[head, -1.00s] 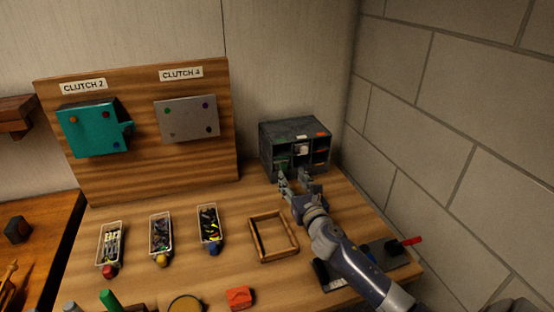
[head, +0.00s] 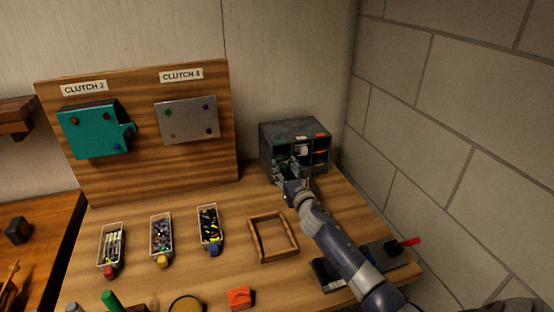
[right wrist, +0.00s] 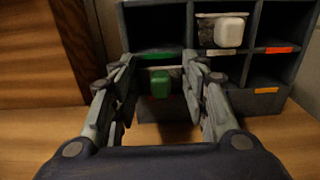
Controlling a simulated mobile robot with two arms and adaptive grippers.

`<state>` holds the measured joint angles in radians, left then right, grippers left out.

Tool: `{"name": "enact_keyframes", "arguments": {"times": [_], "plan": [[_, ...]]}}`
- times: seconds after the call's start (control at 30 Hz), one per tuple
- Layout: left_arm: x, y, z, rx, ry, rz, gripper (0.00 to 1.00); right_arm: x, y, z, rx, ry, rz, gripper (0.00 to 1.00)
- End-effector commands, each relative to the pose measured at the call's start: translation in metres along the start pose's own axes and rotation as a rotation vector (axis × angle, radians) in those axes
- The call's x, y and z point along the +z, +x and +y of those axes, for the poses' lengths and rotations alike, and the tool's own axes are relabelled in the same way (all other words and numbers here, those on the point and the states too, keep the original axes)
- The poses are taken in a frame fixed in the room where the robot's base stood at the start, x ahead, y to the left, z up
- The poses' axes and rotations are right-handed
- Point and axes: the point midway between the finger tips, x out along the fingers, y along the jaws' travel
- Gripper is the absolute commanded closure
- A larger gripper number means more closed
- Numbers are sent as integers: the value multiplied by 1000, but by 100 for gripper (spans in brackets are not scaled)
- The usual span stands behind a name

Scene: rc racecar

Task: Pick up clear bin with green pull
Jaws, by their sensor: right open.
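The clear bin (right wrist: 175,76) with the green pull (right wrist: 161,85) sits in a lower left compartment of the dark cabinet in the right wrist view. A green label (right wrist: 160,55) is on the shelf edge just above it. My right gripper (right wrist: 162,68) is open, with one finger on each side of the pull. I cannot tell whether the fingers touch the bin. In the head view my right gripper (head: 286,172) is at the cabinet's lower left front and hides most of this bin. My left gripper is not in view.
The cabinet (head: 292,129) stands at the back right, near the block wall (head: 450,120). A bin with a white pull (right wrist: 229,32) sits up and right of the green one. A wooden frame (head: 257,239) and several small parts bins lie left of my right arm.

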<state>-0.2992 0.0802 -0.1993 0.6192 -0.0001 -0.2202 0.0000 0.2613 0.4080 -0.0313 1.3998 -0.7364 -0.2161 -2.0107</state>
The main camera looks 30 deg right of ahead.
Motion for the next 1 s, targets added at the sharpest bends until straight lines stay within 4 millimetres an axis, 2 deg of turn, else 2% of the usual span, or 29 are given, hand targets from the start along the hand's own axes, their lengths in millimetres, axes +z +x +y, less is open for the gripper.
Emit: {"name": "enact_keyframes", "arguments": {"times": [0.07,0.23,0.7,1.0], "plan": [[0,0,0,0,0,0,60,0,0,0,0,0,0,61],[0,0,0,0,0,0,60,0,0,0,0,0,0,99],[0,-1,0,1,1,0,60,1,0,-1,0,0,0,100],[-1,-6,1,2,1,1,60,8,3,-12,0,-2,0,100]]}}
